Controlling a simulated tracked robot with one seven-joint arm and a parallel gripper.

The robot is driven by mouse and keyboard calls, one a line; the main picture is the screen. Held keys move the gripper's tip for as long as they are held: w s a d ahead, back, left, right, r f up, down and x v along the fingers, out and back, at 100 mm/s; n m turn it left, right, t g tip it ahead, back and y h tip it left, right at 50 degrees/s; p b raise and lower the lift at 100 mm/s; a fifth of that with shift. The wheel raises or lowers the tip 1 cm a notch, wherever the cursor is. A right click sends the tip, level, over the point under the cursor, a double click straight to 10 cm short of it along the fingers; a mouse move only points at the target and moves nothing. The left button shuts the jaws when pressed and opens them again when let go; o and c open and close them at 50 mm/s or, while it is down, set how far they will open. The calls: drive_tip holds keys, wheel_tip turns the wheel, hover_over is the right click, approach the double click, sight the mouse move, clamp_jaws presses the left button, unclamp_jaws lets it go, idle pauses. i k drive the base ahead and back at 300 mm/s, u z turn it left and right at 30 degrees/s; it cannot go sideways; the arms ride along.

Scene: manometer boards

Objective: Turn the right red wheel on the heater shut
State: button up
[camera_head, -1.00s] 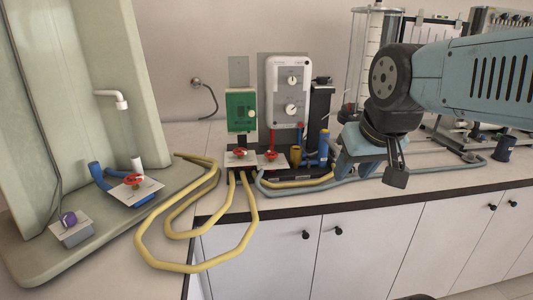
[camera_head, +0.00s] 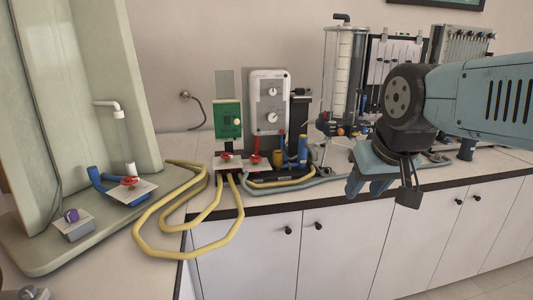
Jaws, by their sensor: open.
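The heater (camera_head: 268,102) stands on the counter against the wall, with a green box (camera_head: 228,120) at its left and white dials on its grey-white front. Two small red wheels sit low at its front. The left red wheel (camera_head: 226,157) is over a white label plate, and the right red wheel (camera_head: 256,158) is just to its right. My gripper (camera_head: 378,187) hangs to the right of the heater, in front of the counter edge, clear of both wheels. Its jaws are open and appear empty.
Yellow hoses (camera_head: 190,250) loop from the heater over the counter corner. A pale sink unit (camera_head: 60,130) with another red wheel (camera_head: 129,181) stands left. A clear cylinder (camera_head: 345,75) and manometer boards (camera_head: 395,70) stand right. White cabinets (camera_head: 330,240) lie below the counter.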

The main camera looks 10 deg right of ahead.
sight(255, 158)
drive_tip(key=z, duration=0.65)
drive_tip(key=i, duration=1.15)
drive_tip(key=u, duration=1.35)
drive_tip(key=k, duration=0.95)
drive_tip(key=u, duration=0.15)
drive_tip(key=i, duration=0.4)
